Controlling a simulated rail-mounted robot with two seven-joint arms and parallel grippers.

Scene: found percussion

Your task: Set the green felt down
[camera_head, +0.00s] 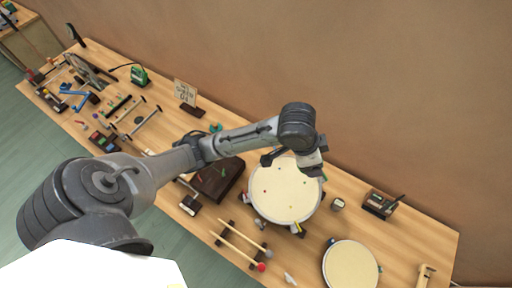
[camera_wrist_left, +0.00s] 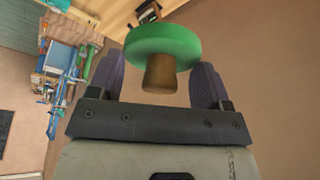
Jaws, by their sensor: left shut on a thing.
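The green felt (camera_wrist_left: 165,42) is a thick round green disc with a short brown cork-like handle (camera_wrist_left: 160,74) under it. My left gripper (camera_wrist_left: 158,78) has its two purple fingers on either side of that handle and is shut on it. In the head view my left gripper (camera_head: 315,172) hangs over the right upper edge of a large cream drum (camera_head: 280,203). The felt is mostly hidden by the wrist there, and I cannot tell its height above the drum. My right gripper is not in view.
A smaller cream drum (camera_head: 351,268) stands at the front right. A small cup (camera_head: 338,204) and a dark box (camera_head: 381,204) are right of the large drum. Two mallets (camera_head: 240,243) lie on a rack in front. A dark brown box (camera_head: 215,182) is at left, and a sign (camera_head: 186,95) stands behind.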

